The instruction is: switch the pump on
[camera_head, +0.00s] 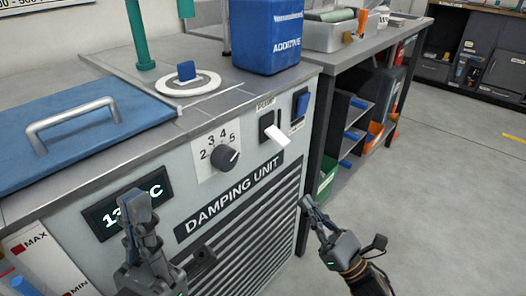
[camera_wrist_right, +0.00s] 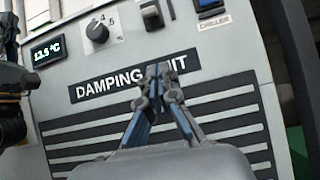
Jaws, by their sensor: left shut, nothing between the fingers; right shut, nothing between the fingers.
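In the right wrist view the pump switch (camera_wrist_right: 151,14) is at the top edge, partly cut off. My right gripper (camera_head: 307,203) is shut and empty, in front of the panel, below and right of the switch, apart from it. Its closed fingertips (camera_wrist_right: 156,74) show before the DAMPING UNIT label. My left gripper (camera_head: 136,198) is shut and empty in front of the temperature display, left of the switch.
A blue chiller switch (camera_head: 301,103) sits right of the pump switch. A dial (camera_head: 224,157) and a display (camera_head: 130,204) are to its left. A blue additive container (camera_head: 270,35) and a blue lid with handle (camera_head: 75,125) are on top. Open floor (camera_head: 455,150) lies right.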

